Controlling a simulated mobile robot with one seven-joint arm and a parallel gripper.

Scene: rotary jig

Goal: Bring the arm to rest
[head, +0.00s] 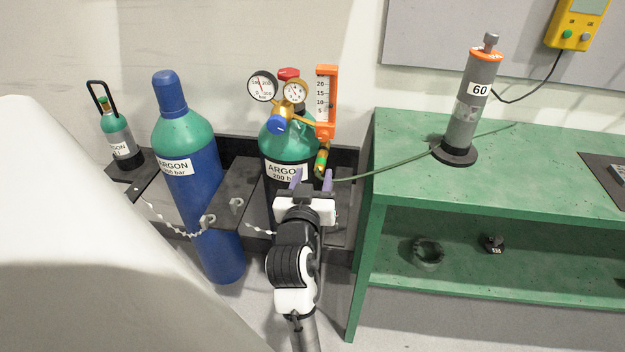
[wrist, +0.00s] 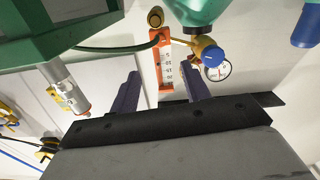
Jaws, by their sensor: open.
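My gripper (head: 309,180) is in front of the middle argon cylinder (head: 287,146) in the head view, with its two purple fingers pointing toward the cylinder. In the wrist view my gripper (wrist: 160,90) has its fingers wide apart, with nothing between them. The orange flowmeter (wrist: 165,62) shows beyond the fingers there, in an upside-down picture. In the head view the flowmeter (head: 325,100) stands beside two round gauges (head: 262,86) and a blue knob (head: 278,125) on the cylinder's regulator. My arm rises from the bottom middle. I cannot tell the exact gap between the fingers and the cylinder.
A green workbench (head: 400,150) stands at the right with a grey tube marked 60 (head: 463,115) on it. A green hose (head: 390,164) runs from the regulator across the bench. A blue argon cylinder (head: 190,200) and a small cylinder (head: 117,138) stand left.

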